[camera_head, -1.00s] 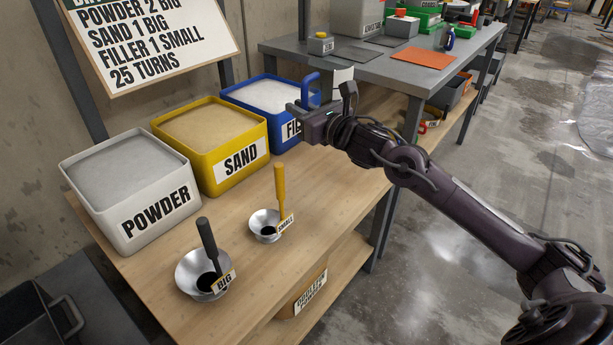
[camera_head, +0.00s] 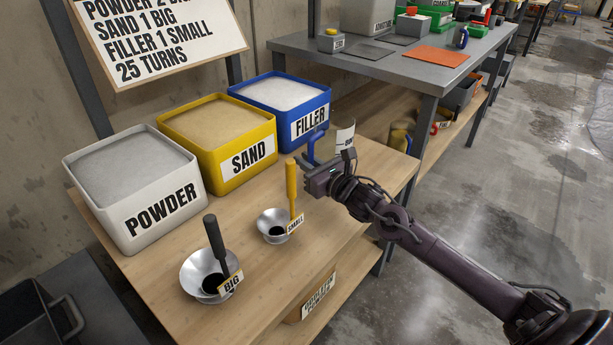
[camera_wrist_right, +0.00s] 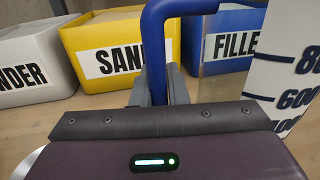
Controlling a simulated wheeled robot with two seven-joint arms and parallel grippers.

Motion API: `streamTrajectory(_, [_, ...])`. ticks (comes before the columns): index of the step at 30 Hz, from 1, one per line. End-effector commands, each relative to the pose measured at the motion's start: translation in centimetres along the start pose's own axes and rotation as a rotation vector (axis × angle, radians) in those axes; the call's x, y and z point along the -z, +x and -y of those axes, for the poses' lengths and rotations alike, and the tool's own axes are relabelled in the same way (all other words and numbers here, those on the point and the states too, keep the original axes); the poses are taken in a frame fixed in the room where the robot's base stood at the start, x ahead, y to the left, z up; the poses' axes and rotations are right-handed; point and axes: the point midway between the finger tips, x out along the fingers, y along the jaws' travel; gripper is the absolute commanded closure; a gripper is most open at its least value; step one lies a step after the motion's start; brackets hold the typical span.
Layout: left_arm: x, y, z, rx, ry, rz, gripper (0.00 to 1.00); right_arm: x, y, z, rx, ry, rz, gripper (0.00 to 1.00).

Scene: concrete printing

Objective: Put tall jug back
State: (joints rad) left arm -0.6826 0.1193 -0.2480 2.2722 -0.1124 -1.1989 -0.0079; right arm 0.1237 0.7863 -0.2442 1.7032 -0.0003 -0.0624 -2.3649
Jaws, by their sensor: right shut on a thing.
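The tall jug (camera_head: 345,138) is whitish with a blue handle (camera_head: 312,146). In the head view it is upright near the right end of the wooden bench, in front of the filler bin. My right gripper (camera_head: 314,168) is shut on the blue handle. In the right wrist view, the fingers (camera_wrist_right: 158,88) close around the handle, and the jug's marked wall (camera_wrist_right: 288,75) shows at the right. My wrist and gripper hide the jug's lower part, so I cannot tell whether its base touches the bench. My left gripper is out of view.
White powder (camera_head: 135,190), yellow sand (camera_head: 222,145) and blue filler (camera_head: 285,105) bins line the back of the bench (camera_head: 175,275). The big scoop (camera_head: 212,270) and small scoop (camera_head: 277,226) sit in front in metal bowls. A grey table (camera_head: 375,62) stands behind.

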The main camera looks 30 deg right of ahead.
Motion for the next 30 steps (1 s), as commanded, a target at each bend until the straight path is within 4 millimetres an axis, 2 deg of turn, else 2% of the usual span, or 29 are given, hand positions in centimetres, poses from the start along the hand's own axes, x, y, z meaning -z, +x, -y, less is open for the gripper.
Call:
streamTrajectory(8, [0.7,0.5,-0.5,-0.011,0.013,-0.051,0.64,3.9,0.0,-0.1,0.001,0.004,0.000,1.00])
streamTrajectory(20, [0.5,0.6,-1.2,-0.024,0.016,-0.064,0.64,4.4,0.0,-0.1,0.000,0.000,0.001,1.00])
streamTrajectory(21, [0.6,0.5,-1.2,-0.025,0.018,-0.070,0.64,4.4,0.0,-0.1,0.000,0.001,0.000,0.84])
streamTrajectory(25, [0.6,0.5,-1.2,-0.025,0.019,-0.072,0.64,4.4,0.0,-0.1,0.000,0.002,0.000,0.67])
streamTrajectory(30, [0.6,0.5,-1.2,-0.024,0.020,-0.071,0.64,4.4,0.0,-0.1,0.000,0.001,-0.001,0.65])
